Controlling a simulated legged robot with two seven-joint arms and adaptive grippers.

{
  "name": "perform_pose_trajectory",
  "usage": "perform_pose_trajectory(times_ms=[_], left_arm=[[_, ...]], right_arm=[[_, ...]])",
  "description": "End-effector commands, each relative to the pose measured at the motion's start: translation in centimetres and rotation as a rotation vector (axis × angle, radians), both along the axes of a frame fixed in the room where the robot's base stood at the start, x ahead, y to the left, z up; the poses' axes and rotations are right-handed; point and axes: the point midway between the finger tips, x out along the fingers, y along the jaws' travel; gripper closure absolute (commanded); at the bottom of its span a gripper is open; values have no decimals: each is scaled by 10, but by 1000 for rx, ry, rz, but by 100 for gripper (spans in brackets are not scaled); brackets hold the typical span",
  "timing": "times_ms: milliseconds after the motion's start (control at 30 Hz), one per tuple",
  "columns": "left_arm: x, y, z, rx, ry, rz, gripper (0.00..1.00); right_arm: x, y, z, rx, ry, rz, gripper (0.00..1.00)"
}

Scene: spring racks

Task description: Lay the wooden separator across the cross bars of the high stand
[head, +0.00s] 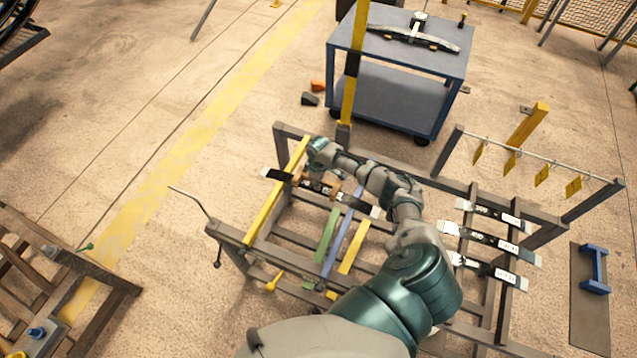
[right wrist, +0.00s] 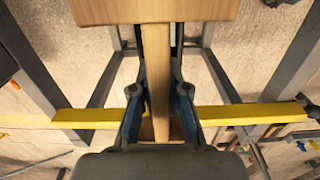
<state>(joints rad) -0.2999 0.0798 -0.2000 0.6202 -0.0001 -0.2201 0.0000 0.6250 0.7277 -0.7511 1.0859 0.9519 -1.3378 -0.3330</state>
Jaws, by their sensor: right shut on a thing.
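My right gripper (head: 306,180) reaches over the grey steel stand (head: 232,232) in the head view. It is shut on the wooden separator (head: 331,186), a light brown piece partly hidden by the gripper and arm. In the right wrist view the separator's narrow part (right wrist: 155,70) is between the fingers of the gripper (right wrist: 160,112), and a wider wooden block (right wrist: 150,10) is at the top. A yellow bar (right wrist: 85,118) of the stand crosses beneath the fingers. I cannot tell whether the separator touches the stand. My left gripper is not in view.
Green (head: 326,236), blue (head: 343,243) and yellow (head: 354,246) strips lie in the stand. Labelled dark leaf springs (head: 488,239) lie on the rack at right. A blue-grey cart (head: 400,52) stands behind, near a yellow post (head: 353,75).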

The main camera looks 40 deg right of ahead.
Motion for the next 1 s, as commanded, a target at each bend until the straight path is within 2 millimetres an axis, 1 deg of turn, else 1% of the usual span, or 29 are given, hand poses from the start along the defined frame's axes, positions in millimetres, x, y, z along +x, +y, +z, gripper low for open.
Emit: perform_pose_trajectory(times_ms=[233,567,833,1000], left_arm=[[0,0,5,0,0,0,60],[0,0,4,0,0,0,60],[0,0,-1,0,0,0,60],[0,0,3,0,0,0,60]], right_arm=[[0,0,1,0,0,-1,100],[0,0,-1,0,0,0,100],[0,1,-7,0,-1,0,100],[0,0,-4,1,0,0,100]])
